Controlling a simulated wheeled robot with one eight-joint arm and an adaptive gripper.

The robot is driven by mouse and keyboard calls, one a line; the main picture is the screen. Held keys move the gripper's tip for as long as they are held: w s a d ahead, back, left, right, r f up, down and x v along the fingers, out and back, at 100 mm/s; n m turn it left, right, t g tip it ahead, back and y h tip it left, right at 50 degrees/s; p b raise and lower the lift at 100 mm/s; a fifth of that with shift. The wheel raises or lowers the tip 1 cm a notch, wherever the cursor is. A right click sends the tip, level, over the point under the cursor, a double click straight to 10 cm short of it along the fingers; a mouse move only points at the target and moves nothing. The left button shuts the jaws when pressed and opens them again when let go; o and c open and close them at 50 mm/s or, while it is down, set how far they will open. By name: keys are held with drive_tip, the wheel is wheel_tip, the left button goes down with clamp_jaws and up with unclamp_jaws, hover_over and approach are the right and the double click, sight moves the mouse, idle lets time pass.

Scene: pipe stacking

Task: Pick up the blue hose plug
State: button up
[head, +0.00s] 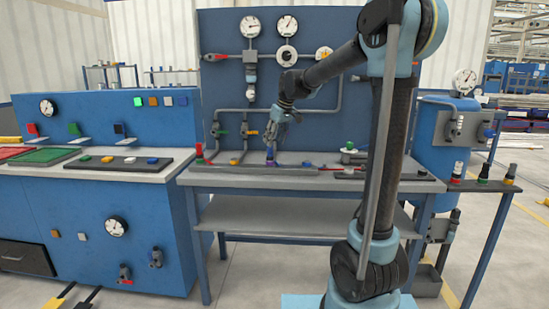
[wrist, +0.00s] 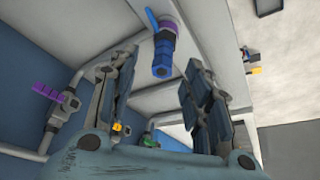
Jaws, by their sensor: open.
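The blue hose plug (wrist: 161,57) shows in the wrist view at the upper middle, a ribbed blue body with a purple collar. In the head view it is a small blue and purple piece (head: 270,156) standing on the workbench top. My gripper (wrist: 160,68) is open, with one dark segmented finger to each side of the plug in the wrist view. In the head view my gripper (head: 272,136) points down just above the plug. Neither finger visibly touches it. The exact gap is hard to tell.
The bench (head: 340,184) has a back panel with pipes, gauges and valves close behind my gripper. A red plug (head: 199,155) stands left of it, with a green lever (head: 217,130) on the pipes. A left console (head: 120,169) and a right stand (head: 482,187) hold more parts.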

sight(270, 156)
drive_tip(key=shift+a+x, duration=0.15)
drive_tip(key=shift+x, duration=1.3)
drive_tip(key=shift+a+x, duration=0.15)
drive_tip(key=shift+x, duration=1.3)
drive_tip(key=shift+r, duration=0.1)
clamp_jaws()
